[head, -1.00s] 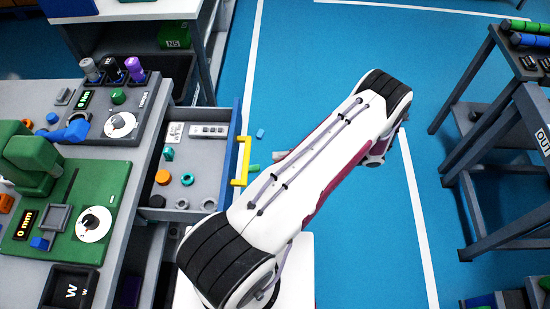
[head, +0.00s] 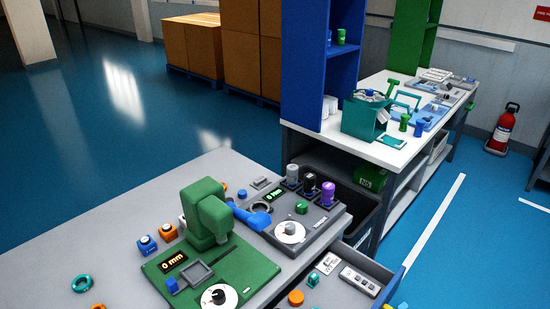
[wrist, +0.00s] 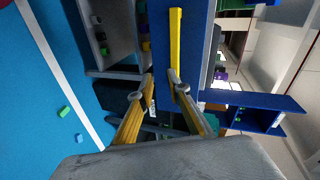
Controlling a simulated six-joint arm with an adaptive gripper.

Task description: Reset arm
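My gripper (wrist: 161,88) shows in the wrist view. Its two yellow and grey fingers stand apart with nothing held between them. A blue drawer front with a yellow handle (wrist: 175,45) shows beyond the fingertips; I cannot tell the distance. My arm is not in the head view. There, the open drawer (head: 375,268) shows partly at the bottom, with an orange round part (head: 296,298) and a grey block (head: 360,281) in it.
The grey workbench (head: 135,220) holds a green press (head: 207,215) and a grey dial station (head: 318,222). A white table (head: 372,148) and blue shelf (head: 302,70) stand behind. A fire extinguisher (head: 503,128) is at right. Small green (wrist: 64,112) and blue (wrist: 79,138) pieces lie on the floor.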

